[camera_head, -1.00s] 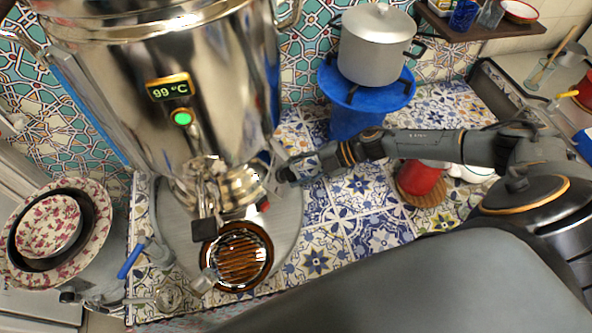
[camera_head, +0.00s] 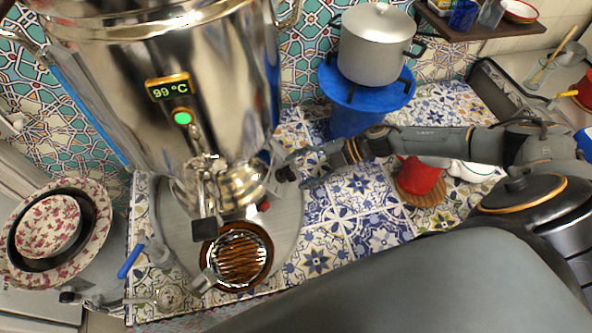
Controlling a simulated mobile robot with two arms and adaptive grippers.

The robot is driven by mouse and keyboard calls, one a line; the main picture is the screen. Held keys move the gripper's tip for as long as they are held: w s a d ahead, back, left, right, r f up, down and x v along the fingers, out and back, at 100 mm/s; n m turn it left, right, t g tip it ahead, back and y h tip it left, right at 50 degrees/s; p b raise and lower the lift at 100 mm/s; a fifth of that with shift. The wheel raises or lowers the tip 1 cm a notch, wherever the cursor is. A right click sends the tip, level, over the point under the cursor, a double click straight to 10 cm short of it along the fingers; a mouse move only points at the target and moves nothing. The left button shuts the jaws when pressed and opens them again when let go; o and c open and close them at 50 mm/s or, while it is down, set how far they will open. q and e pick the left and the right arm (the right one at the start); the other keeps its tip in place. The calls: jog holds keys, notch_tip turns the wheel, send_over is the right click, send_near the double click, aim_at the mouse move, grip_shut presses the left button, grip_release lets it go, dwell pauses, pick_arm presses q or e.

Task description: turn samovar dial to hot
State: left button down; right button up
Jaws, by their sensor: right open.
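The samovar (camera_head: 225,95) is a tall polished steel urn at the left. Its lit display (camera_head: 168,88) reads 99 °C, with a green light (camera_head: 182,118) below it. A small dark knob (camera_head: 287,174), which looks like the dial, sticks out from the lower right side of the samovar; its marking cannot be read. My right gripper (camera_head: 302,171) comes from the right, open, with its fingers spread just right of the knob. Contact with the knob cannot be made out. My left gripper is not in view.
A pot (camera_head: 376,45) stands on a blue stand (camera_head: 352,112) behind. Flowered plates (camera_head: 48,228) are at left.

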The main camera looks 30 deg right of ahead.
jog(key=v, duration=1)
jog(key=shift+d, duration=0.15)
jog(key=shift+s, duration=0.1)
